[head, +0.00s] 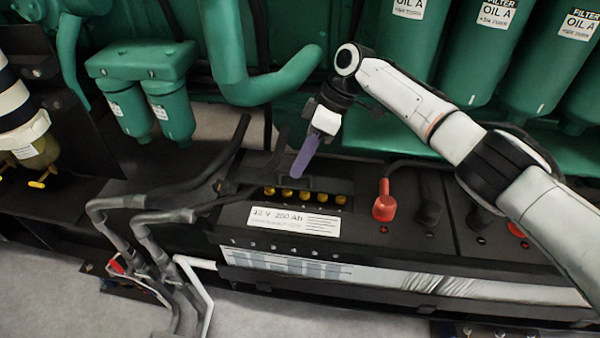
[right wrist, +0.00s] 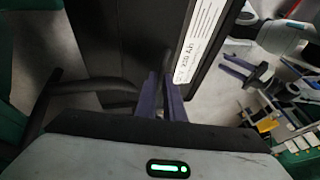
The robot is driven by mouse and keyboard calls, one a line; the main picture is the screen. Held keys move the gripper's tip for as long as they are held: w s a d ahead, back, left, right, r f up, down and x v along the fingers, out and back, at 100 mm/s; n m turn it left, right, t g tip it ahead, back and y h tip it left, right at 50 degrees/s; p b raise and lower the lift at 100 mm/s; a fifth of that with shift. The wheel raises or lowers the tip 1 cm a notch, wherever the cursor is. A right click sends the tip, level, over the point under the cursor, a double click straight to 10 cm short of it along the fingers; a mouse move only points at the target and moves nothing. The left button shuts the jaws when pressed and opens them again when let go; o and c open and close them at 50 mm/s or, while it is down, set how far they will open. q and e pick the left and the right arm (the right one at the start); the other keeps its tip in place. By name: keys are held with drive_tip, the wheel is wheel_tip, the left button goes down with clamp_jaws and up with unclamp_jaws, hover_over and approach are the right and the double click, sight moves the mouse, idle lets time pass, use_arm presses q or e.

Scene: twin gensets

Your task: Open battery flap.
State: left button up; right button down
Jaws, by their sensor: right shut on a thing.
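The black battery carries a white "12 V 200 Ah" label (head: 292,220); part of this label (right wrist: 203,35) also shows in the right wrist view. A row of yellow caps (head: 305,196) is exposed on its top behind the label. My left gripper (right wrist: 232,67) shows only in the right wrist view, open and empty.
A red terminal cover (head: 384,203) stands right of the caps. Thick dark cables (head: 150,217) run left of the battery. Green "OIL A" filters (head: 490,45) and a bent green pipe (head: 265,85) stand behind. Grey floor (head: 40,285) is clear at front left.

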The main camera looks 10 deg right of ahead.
use_arm(q)
drive_tip(key=shift+w+d+f+b, duration=0.15)
drive_tip(key=shift+f+b, duration=0.2)
drive_tip(key=shift+b, duration=0.2)
